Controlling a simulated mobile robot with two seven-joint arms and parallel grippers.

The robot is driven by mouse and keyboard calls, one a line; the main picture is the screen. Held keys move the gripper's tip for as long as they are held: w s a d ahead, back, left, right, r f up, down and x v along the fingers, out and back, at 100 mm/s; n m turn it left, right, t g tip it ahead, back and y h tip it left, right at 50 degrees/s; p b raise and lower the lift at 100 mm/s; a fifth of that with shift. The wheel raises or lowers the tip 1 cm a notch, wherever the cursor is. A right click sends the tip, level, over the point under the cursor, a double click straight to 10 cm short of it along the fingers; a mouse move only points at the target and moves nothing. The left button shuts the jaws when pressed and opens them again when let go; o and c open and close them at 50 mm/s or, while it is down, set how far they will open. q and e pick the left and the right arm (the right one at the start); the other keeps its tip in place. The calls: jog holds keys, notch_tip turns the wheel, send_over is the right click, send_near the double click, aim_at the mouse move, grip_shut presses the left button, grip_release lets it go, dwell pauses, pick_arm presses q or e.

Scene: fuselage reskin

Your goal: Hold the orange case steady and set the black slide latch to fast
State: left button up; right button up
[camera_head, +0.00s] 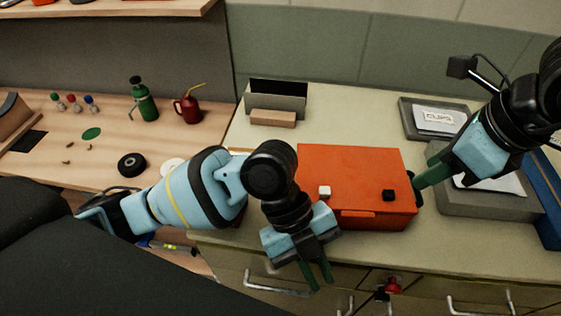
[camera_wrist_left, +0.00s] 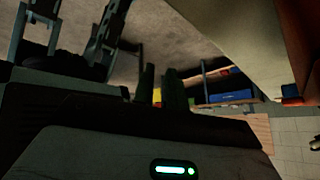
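The orange case (camera_head: 350,165) lies on the pale counter. A small black block, which looks like the slide latch (camera_head: 389,195), sits near the right of its front edge, and a white block (camera_head: 324,191) sits near the left. Any latch markings are too small to read. My left gripper (camera_head: 317,277) hangs in front of the case's front left corner, apart from it, with a gap between its green fingers; they also show in the left wrist view (camera_wrist_left: 162,88). My right gripper (camera_head: 422,178) is at the case's right side, by a dark part there; contact and finger gap are unclear.
Grey trays (camera_head: 478,204) stand right of the case, and a dark open box (camera_head: 275,98) stands behind it. Drawers with handles and a red knob (camera_head: 393,286) are below the counter front. A wooden bench (camera_head: 60,170) at left holds bottles and small parts.

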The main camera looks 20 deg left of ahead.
pick_arm(q)
jog(key=w+a+r+m+t+y, duration=0.1)
jog(key=w+a+r, duration=0.1)
jog(key=w+r, duration=0.1)
jog(key=w+a+r+m+t+y, duration=0.1)
jog(key=w+a+r+m+y, duration=0.1)
jog(key=w+r, duration=0.1)
jog(key=w+a+r+m+t+y, duration=0.1)
jog(key=w+a+r+m+y, duration=0.1)
jog(key=w+r, duration=0.2)
jog(key=shift+w+a, duration=0.2)
jog(key=shift+a, duration=0.05)
jog(key=shift+t+y, duration=0.6)
jog(key=shift+y, duration=0.2)
jog(key=w+a, duration=0.1)
jog(key=a, duration=0.1)
jog(key=w+a+f, duration=0.1)
jog(key=w, duration=0.1)
jog(key=w+a+f, duration=0.1)
jog(key=w+a, duration=0.1)
jog(key=shift+a+f, duration=0.2)
jog(key=shift+a, duration=0.1)
jog(key=shift+s+f, duration=0.1)
jog(key=shift+f, duration=0.05)
jog(key=shift+f, duration=3.8)
grip_shut()
